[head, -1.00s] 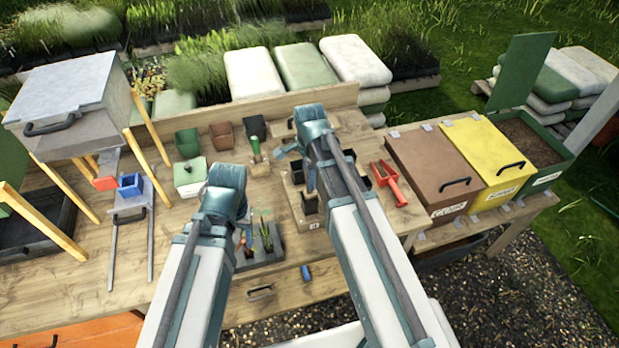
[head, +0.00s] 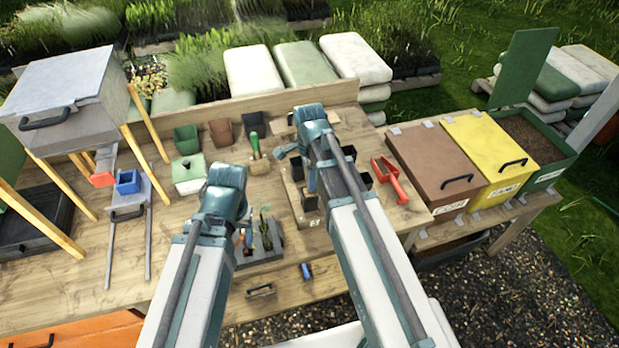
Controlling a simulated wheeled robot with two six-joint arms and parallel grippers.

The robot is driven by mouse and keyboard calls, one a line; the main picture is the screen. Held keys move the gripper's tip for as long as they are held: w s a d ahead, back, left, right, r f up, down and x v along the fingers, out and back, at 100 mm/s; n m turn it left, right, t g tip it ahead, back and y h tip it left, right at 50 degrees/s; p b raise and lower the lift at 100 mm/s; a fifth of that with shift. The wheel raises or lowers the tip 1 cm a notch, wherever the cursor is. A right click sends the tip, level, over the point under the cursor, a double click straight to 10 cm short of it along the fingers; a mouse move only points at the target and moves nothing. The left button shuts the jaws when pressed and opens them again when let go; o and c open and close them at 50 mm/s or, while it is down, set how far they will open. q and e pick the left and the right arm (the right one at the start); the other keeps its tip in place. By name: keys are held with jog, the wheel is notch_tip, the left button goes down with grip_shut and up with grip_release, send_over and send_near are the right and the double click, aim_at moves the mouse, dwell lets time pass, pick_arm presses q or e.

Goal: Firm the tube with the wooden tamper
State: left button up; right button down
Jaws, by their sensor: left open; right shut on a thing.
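A wooden rack (head: 296,200) with several black square tubes (head: 309,202) stands on the bench, partly behind my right arm. My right gripper (head: 311,182) points down over the rack's left part, close above a front tube. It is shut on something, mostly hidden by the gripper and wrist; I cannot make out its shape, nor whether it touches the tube. The wooden tamper cannot be clearly picked out. My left gripper (head: 241,222) is open and low near the grey tray (head: 262,253) of small tools, its fingers mostly hidden by its wrist.
Green (head: 186,140), brown (head: 221,132) and black (head: 253,124) pots line the back. Lidded brown (head: 437,165) and yellow (head: 495,150) bins stand at right.

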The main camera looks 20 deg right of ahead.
jog(key=shift+f+b, duration=0.6)
jog(key=shift+b, duration=0.05)
dwell(2.4)
jog(key=shift+r, duration=0.1)
jog(key=shift+r+p, duration=5.45)
jog(key=shift+p, duration=0.15)
jog(key=shift+f, duration=0.15)
